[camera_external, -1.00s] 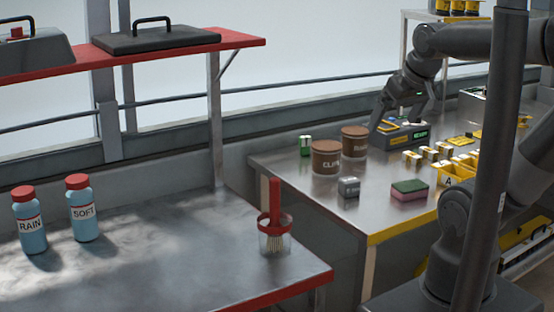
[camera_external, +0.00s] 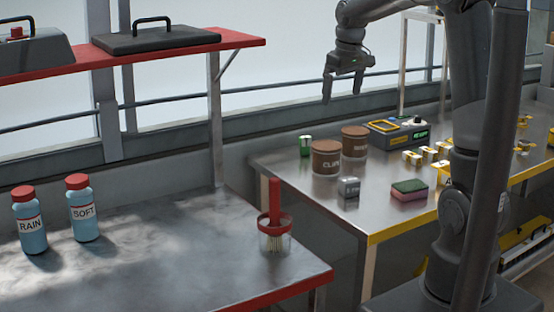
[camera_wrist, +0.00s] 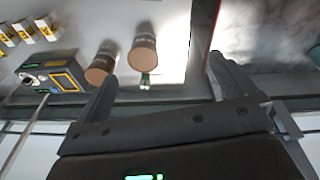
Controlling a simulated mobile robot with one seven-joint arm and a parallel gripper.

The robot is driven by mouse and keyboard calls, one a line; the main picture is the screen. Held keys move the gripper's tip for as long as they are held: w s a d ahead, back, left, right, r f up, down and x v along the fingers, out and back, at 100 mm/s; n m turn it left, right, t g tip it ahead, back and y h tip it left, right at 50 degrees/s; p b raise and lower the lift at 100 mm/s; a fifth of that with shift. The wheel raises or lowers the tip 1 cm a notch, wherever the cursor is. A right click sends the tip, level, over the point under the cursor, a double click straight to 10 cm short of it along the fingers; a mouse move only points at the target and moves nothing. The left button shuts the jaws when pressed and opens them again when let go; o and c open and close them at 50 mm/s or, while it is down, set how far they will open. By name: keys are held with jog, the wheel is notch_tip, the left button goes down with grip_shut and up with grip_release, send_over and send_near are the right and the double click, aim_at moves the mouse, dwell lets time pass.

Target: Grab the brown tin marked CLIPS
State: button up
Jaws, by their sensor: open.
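The brown tin marked CLIPS (camera_external: 326,161) stands upright on the grey bench in the external view. A second brown tin (camera_external: 354,139) stands just behind and to its right, its label partly hidden. In the wrist view the CLIPS tin (camera_wrist: 142,48) appears to be the right one of two brown tins, between the fingers near the left one; the label is not readable there. My gripper (camera_external: 342,97) is open and empty, pointing down in the air above and behind the tins. Its spread fingers also show in the wrist view (camera_wrist: 162,68).
A green can (camera_external: 305,145) stands close left of the CLIPS tin. A grey box (camera_external: 349,187) and a green-and-pink sponge (camera_external: 409,190) lie in front. A device with a display (camera_external: 398,133) stands behind right. Another table (camera_external: 150,270) stands at left.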

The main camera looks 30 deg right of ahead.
jog(key=n+g, duration=0.1)
jog(key=g, duration=0.1)
send_over(328, 145)
notch_tip(328, 145, down, 12)
jog(key=shift+s+f, duration=0.15)
jog(key=shift+f, duration=0.05)
notch_tip(328, 145, down, 11)
jog(key=shift+r, duration=0.1)
jog(key=shift+c, duration=0.2)
jog(key=c, duration=1)
